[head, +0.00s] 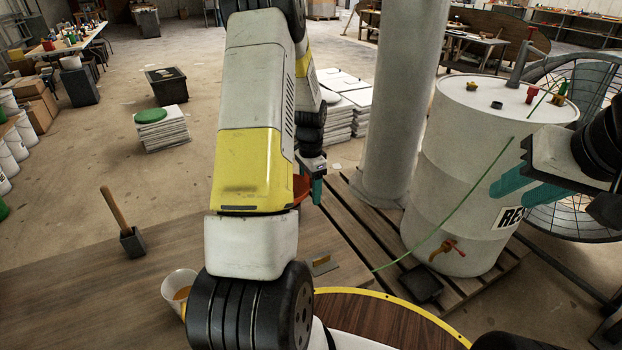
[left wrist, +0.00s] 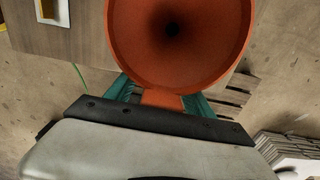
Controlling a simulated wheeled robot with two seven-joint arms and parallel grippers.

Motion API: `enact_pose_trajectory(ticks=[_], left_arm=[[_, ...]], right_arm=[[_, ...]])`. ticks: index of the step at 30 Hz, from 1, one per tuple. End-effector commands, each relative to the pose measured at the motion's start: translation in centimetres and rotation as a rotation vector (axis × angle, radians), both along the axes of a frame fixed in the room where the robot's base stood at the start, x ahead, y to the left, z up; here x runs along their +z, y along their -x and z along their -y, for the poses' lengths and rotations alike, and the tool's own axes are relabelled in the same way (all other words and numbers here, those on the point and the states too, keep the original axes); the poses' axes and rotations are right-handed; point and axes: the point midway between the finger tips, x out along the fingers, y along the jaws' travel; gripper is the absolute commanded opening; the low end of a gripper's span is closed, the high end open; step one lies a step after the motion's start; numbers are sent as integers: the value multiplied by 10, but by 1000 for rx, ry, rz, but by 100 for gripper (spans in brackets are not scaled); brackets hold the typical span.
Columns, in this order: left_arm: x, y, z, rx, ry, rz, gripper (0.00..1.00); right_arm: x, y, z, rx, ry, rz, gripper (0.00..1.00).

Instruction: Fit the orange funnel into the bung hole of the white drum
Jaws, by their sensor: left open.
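The orange funnel (left wrist: 180,62) shows its wide mouth in the left wrist view. Its tab lies between the teal fingers of my open left gripper (left wrist: 160,98). In the head view only a sliver of the funnel (head: 301,188) shows behind my arm, beside the left gripper (head: 317,183). The white drum (head: 452,165) stands upright at right on slatted boards. A small dark spot on its top (head: 497,104) looks like the bung hole. My right gripper (head: 522,188) is in front of the drum, its teal fingers apart, with nothing seen between them.
A grey column (head: 402,110) stands left of the drum. Red and yellow fittings (head: 531,95) and a grey spout (head: 518,62) rise from the drum top. A thin green line (head: 450,208) crosses in front. A mallet (head: 127,230) and a cup (head: 178,286) stand on the wooden surface.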

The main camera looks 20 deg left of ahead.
Motion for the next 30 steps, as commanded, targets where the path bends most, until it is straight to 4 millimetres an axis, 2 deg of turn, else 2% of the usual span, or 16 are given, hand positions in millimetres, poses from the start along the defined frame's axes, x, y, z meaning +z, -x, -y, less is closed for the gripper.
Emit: enact_pose_trajectory(ticks=[6,8,16,25,30], left_arm=[[-1,0,0,0,0,1,62],[-1,0,0,0,0,1,52],[-1,0,0,0,0,1,0],[4,-1,0,0,0,3,0],[31,-2,0,0,0,7,0]], right_arm=[[0,0,0,0,0,0,36],[0,0,0,0,0,0,36],[0,0,0,0,0,0,36],[0,0,0,0,0,0,36],[0,0,0,0,0,0,36]])
